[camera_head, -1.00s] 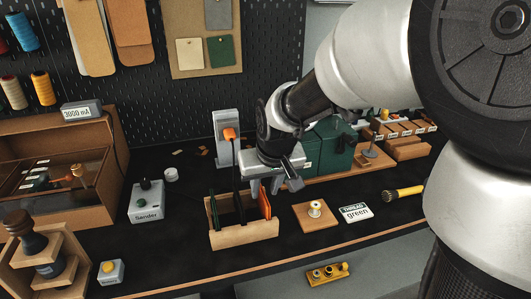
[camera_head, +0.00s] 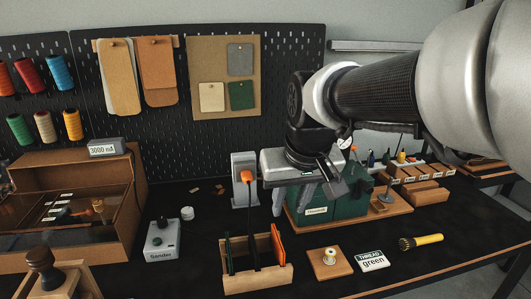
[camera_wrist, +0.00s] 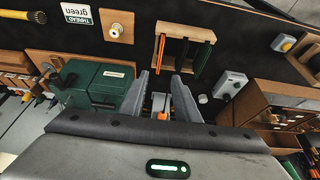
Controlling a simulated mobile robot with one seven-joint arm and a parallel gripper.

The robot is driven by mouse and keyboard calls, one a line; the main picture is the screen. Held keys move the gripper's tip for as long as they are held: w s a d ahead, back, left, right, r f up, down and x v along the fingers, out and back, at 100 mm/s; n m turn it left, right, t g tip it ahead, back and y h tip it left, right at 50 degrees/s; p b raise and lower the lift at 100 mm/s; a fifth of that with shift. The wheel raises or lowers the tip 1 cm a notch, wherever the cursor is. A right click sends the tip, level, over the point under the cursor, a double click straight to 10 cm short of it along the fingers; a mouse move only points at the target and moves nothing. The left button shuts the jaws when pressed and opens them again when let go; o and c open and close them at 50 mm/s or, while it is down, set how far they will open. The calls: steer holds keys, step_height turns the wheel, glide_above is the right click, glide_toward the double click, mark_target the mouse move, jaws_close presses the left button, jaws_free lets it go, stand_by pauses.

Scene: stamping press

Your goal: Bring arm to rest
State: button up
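My gripper (camera_head: 308,203) hangs above the back of the bench in the head view, in front of the dark green box (camera_head: 338,208) and right of the grey stand with the orange plug (camera_head: 246,177). Its two fingers are apart with nothing held between them. The wrist view shows my gripper (camera_wrist: 160,88) with the same open gap. The orange plug (camera_wrist: 162,116) appears between the fingers there, beyond them. My arm reaches in from the right, bent and raised over the bench. Part of the green box is hidden behind the gripper.
A wooden rack (camera_head: 257,281) with upright dark and orange pieces stands in front. A sander box (camera_head: 161,240), a thread spool on a wooden block (camera_head: 328,262), a "Thread green" card (camera_head: 373,260) and a yellow-handled brush (camera_head: 421,241) lie nearby. A pegboard (camera_head: 204,140) rises behind.

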steer(key=s+d+r+m+p, duration=0.1)
steer(key=s+d+r+p, duration=0.3)
steer(key=s, duration=0.3)
steer(key=s+d+r+m+t+p, duration=0.1)
steer(key=s+d+r+p, duration=0.3)
steer(key=s+r+p, duration=0.1)
steer(key=shift+s+d+h+p, duration=0.2)
steer(key=shift+s+h+p, duration=0.2)
steer(key=shift+s+p, duration=0.65)
steer(key=shift+s, duration=0.15)
